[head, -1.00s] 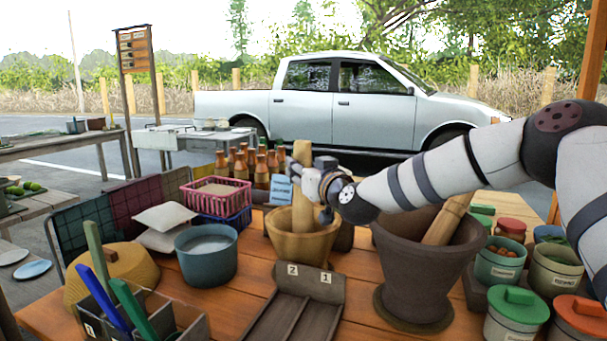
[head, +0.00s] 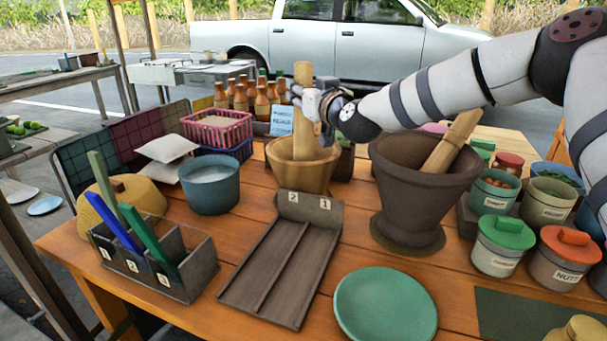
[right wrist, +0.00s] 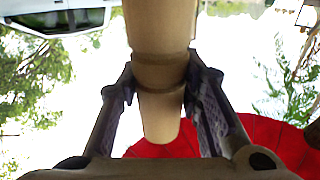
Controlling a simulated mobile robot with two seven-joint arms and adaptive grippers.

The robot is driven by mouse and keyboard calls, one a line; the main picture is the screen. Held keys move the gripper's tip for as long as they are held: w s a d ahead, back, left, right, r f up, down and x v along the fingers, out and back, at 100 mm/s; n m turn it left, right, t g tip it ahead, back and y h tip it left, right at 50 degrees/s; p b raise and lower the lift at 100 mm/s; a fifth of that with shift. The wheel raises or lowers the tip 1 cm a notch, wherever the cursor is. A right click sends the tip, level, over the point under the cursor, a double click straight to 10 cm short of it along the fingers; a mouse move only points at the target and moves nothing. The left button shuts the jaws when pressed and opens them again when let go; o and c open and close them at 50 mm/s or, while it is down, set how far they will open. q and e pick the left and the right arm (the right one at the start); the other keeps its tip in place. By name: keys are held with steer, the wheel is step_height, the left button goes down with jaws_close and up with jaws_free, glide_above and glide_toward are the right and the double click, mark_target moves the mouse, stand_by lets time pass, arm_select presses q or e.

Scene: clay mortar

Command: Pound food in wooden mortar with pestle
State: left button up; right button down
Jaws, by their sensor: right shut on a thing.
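The wooden mortar (head: 303,172) stands at the middle back of the wooden table. A light wooden pestle (head: 303,112) stands nearly upright in it, its lower end hidden inside the bowl. My right gripper (head: 318,108) is shut around the pestle above the mortar's rim. In the right wrist view the pestle (right wrist: 160,70) passes between the two fingers of the right gripper (right wrist: 160,95). Any food inside the mortar is hidden. A larger dark clay mortar (head: 410,205) with its own pestle (head: 452,140) leaning in it stands to the right. My left gripper is not in view.
In front are a two-slot grey tray (head: 262,268), a green plate (head: 385,306) and a divided box (head: 190,268) of coloured sticks. A blue bowl (head: 209,190) and pink basket (head: 222,134) are left. Lidded jars (head: 500,250) crowd the right. Bottles (head: 240,98) stand behind.

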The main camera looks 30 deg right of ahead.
steer(key=shift+r, duration=0.1)
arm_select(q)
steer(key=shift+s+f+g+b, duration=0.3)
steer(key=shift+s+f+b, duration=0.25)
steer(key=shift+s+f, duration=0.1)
arm_select(e)
step_height(320, 180, down, 6)
steer(key=shift+r, duration=0.15)
